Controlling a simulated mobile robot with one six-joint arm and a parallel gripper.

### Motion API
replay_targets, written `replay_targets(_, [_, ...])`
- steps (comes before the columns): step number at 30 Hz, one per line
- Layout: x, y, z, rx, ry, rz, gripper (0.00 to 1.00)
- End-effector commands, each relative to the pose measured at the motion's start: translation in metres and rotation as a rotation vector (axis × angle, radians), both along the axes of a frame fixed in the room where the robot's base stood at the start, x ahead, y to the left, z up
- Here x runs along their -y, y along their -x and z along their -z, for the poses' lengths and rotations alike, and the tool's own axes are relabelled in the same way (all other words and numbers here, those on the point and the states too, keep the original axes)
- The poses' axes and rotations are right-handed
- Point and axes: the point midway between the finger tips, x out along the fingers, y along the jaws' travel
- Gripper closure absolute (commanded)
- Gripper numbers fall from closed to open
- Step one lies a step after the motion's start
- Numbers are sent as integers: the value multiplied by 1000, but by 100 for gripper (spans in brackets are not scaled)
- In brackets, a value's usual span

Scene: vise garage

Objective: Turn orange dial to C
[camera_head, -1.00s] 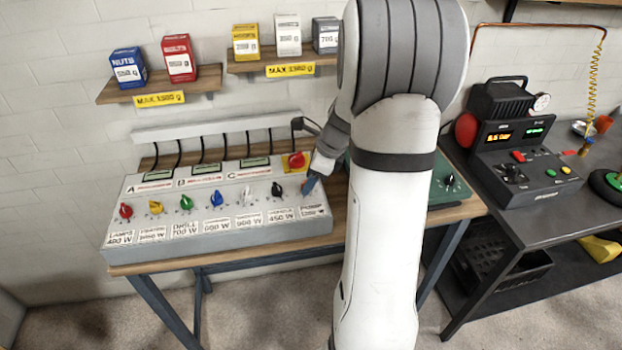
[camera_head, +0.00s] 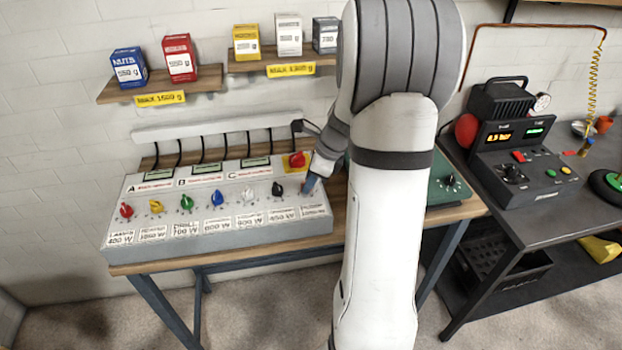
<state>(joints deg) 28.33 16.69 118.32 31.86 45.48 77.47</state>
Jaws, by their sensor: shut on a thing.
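A grey control panel (camera_head: 215,240) lies on the wooden bench, with a row of small dials along its front. The letters A, B and C are printed above, beside small displays.
A larger red knob on a yellow plate (camera_head: 306,168) sits just behind my gripper. A green box with a black dial (camera_head: 450,181) stands right of my arm. Black equipment (camera_head: 520,170) stands on the right table. Shelves with boxes (camera_head: 180,58) hang above.

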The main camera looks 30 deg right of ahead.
Motion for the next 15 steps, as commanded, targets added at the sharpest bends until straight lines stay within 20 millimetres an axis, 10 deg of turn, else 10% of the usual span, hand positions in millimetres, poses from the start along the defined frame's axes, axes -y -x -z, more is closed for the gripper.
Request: replay_targets(15, [-1,-2,-1,-2,-2,-235,97])
